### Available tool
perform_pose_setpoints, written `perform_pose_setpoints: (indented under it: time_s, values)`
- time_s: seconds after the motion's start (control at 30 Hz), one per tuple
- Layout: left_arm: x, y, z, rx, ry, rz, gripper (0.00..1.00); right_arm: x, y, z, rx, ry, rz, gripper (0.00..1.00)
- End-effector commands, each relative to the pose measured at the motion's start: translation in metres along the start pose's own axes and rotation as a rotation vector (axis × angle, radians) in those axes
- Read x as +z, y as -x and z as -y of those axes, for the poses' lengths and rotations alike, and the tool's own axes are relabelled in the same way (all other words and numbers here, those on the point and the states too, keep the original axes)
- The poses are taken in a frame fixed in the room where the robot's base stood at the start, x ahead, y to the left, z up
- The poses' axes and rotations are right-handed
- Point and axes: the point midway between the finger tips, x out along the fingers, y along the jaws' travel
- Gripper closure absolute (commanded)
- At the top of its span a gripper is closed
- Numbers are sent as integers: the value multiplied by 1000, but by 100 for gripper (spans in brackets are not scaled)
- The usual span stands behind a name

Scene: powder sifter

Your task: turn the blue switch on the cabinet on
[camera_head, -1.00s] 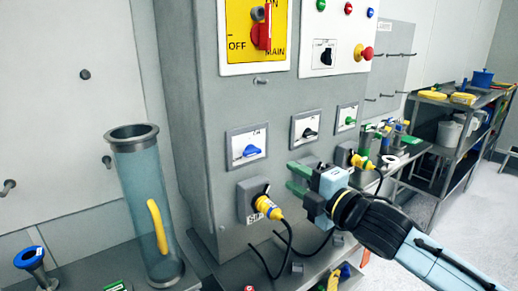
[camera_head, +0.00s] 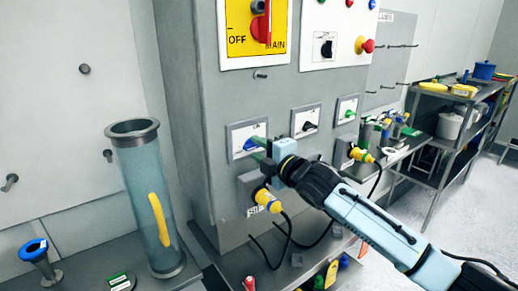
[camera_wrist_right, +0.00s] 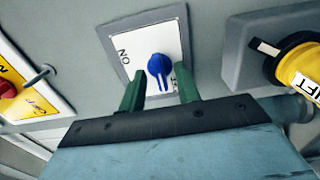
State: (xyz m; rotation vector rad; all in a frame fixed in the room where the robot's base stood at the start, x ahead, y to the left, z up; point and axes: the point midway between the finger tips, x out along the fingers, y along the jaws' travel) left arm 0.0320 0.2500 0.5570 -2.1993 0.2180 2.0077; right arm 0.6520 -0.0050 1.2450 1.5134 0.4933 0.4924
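The blue switch (camera_head: 255,142) is a rotary knob on a white plate in a grey frame, low on the front of the grey cabinet (camera_head: 185,110). My right gripper (camera_head: 258,150) is at this plate, its green fingers partly in front of it. In the right wrist view the knob (camera_wrist_right: 159,67) has its handle pointing down the picture, between the open fingers (camera_wrist_right: 160,90). An ON label is left of the knob; another label at lower right is partly hidden by a finger. I cannot tell whether the fingers touch the knob. My left gripper is not in view.
A black switch (camera_head: 307,122) and a green switch (camera_head: 348,111) sit to the right. A yellow plug (camera_head: 268,200) with a cable is just below the gripper. The red main switch (camera_head: 261,28) is above. A clear tube (camera_head: 143,190) stands at left.

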Motion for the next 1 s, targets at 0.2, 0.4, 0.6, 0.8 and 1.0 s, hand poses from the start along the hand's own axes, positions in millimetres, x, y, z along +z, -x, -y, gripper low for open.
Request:
perform_pose_setpoints:
  time_s: [0.2, 0.4, 0.6, 0.8, 1.0]
  values:
    - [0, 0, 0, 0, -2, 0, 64, 0, -3, 0, 0, 0, 0, 67]
    - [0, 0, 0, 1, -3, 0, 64, 0, -3, 0, 0, 0, 0, 75]
    - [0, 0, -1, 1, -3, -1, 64, 0, -3, 0, 0, 0, 0, 100]
    - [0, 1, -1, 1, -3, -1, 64, 0, -3, 0, 0, -3, 0, 100]
    - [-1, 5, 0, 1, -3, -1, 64, 0, -3, 0, -1, -43, 1, 100]
